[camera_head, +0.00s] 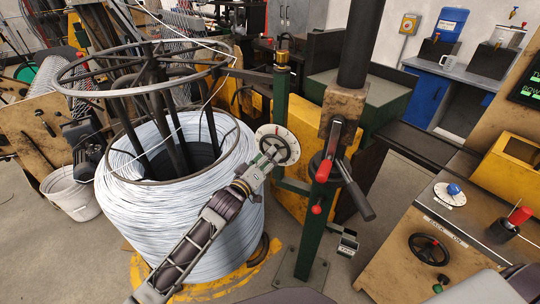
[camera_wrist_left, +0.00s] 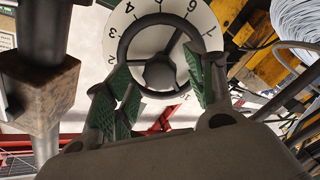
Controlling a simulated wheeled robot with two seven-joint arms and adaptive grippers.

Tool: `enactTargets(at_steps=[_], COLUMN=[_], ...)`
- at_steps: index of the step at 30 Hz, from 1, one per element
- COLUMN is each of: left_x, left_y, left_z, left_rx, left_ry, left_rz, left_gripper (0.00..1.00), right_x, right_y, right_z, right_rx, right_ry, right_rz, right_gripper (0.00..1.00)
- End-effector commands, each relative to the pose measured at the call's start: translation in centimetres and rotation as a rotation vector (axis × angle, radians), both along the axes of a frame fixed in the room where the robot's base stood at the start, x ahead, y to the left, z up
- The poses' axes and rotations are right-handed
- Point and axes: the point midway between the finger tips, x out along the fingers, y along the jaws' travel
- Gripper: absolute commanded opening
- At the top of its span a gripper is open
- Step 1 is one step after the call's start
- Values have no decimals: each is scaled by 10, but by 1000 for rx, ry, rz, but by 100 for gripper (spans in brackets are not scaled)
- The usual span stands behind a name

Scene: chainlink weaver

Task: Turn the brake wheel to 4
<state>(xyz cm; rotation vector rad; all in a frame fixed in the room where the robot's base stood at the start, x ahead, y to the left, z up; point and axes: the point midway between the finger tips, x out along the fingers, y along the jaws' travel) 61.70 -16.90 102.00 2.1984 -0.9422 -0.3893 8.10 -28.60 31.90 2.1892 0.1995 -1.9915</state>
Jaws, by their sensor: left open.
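The brake wheel (camera_head: 277,145) is a dark ring with spokes on a white round dial, on a green post beside the wire coil. In the left wrist view the wheel (camera_wrist_left: 124,45) fills the upper middle, with a dark faceted hub. Dial numbers show around its rim; I cannot tell which is set. My left gripper (camera_head: 268,158) is at the front of the wheel. In the wrist view its green-padded fingers (camera_wrist_left: 165,80) are open, one on each side of the hub. I cannot tell whether they touch the spokes. My right gripper is not in view.
A large wire coil (camera_head: 130,215) stands left of the wheel. A lever with red-tipped handles (camera_head: 340,170) on a green post is close on the right. A wooden console (camera_head: 400,265) with a black handwheel (camera_head: 428,248) and blue knob (camera_head: 453,190) stands further right.

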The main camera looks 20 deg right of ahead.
Motion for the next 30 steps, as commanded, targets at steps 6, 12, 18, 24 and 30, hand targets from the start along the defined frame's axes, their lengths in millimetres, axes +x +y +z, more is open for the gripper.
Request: enactTargets(at_steps=[6, 12, 18, 24, 30], left_x=[11, 16, 17, 16, 16], left_y=[-12, -16, -17, -17, -17], left_z=[0, 0, 0, 0, 0], left_rx=[0, 1, 0, 1, 1], left_ry=[1, -1, 0, 0, 0], left_rz=[1, 0, 0, 1, 1], left_gripper=[55, 55, 55, 45, 19], right_x=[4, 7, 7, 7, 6], right_y=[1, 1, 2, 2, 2], right_z=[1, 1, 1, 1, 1], right_rx=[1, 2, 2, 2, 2], right_ry=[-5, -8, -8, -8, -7], right_rz=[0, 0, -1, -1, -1], right_gripper=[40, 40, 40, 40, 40])
